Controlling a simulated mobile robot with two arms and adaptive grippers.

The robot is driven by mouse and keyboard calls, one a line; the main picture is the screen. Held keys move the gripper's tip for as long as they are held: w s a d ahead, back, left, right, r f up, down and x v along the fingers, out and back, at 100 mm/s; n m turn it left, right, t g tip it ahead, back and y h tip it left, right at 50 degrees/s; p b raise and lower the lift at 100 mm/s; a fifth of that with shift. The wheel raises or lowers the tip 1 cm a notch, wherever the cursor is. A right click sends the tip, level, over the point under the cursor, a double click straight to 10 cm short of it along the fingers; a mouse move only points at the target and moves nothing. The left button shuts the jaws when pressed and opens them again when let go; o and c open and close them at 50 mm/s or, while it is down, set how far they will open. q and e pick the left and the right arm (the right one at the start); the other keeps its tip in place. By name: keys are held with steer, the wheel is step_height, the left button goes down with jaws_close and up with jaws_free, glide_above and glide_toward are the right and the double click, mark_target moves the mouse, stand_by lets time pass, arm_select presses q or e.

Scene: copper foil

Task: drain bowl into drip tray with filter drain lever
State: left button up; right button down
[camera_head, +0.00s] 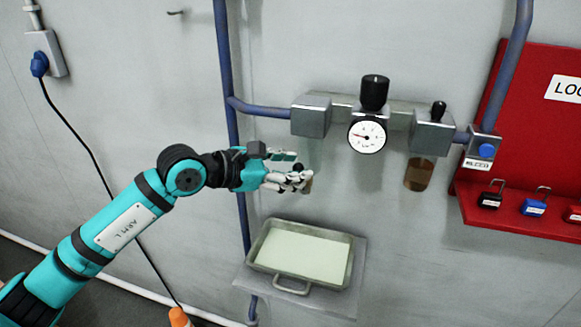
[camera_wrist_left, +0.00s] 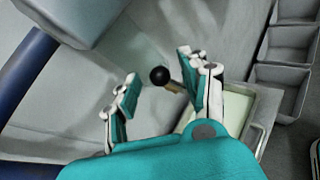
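My left gripper (camera_head: 300,169) is in front of the wall, below the left grey block of the pipe assembly. The filter drain lever shows in the left wrist view as a black ball knob (camera_wrist_left: 160,75) on a short brass stem. The knob lies between the two spread fingers (camera_wrist_left: 158,68), with gaps on both sides. In the head view the fingers mostly hide the lever and the bowl, so the bowl's contents cannot be told. The drip tray (camera_head: 298,276), a shallow metal tray with a front handle and a pale greenish inside, sits below the gripper.
A pressure gauge (camera_head: 367,136) and black knob (camera_head: 374,92) are mid-assembly. An amber bowl (camera_head: 419,174) hangs at right, near a blue bleed button (camera_head: 487,150). A red lock board (camera_head: 520,207) stands far right. A blue vertical pipe (camera_head: 226,80) runs behind my left arm.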

arm_select(q)
steer(key=v, duration=1.2)
steer(key=shift+w, duration=0.1)
